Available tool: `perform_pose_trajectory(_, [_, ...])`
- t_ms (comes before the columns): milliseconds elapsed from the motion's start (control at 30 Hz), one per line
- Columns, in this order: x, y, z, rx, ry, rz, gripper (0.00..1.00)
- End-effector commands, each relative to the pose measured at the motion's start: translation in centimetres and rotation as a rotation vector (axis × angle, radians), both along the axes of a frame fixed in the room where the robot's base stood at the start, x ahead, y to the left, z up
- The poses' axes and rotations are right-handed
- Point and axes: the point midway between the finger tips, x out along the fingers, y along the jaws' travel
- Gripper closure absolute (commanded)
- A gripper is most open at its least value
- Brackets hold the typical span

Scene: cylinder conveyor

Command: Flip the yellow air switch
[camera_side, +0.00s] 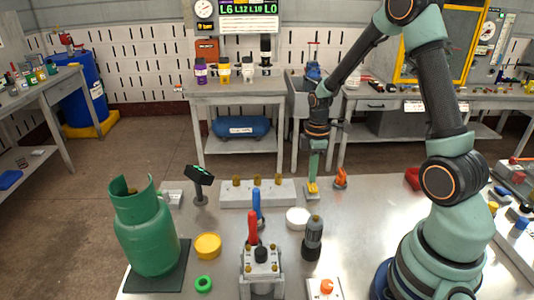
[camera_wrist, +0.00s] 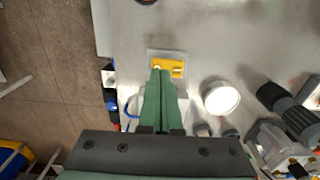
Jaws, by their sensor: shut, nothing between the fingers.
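The yellow air switch (camera_side: 312,190) is a small yellow block near the far edge of the metal table. In the wrist view the switch (camera_wrist: 178,68) sits on a pale plate, with a small white spot at its left end. My gripper (camera_side: 312,178) points straight down at the switch, its green fingers together with nothing between them. In the wrist view my gripper's fingertips (camera_wrist: 161,73) overlap the near edge of the switch. I cannot tell whether they touch it. The fingers hide part of the plate.
A grey block with brass fittings (camera_side: 230,195) stands left of the switch. An orange item (camera_side: 341,178) is close on its right. A white round lid (camera_side: 298,217) and a dark bottle (camera_side: 312,240) stand nearer. A green gas cylinder (camera_side: 150,235) is at left.

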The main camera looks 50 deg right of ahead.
Motion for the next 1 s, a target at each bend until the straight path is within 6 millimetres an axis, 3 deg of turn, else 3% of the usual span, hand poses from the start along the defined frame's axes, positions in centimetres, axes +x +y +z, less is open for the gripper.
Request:
perform_pose_trajectory(200, [0.0,0.0,-1.1,-0.001,-0.001,0.0,1.0])
perform_pose_trajectory(1000, [0.0,0.0,-1.6,0.022,0.053,0.002,1.0])
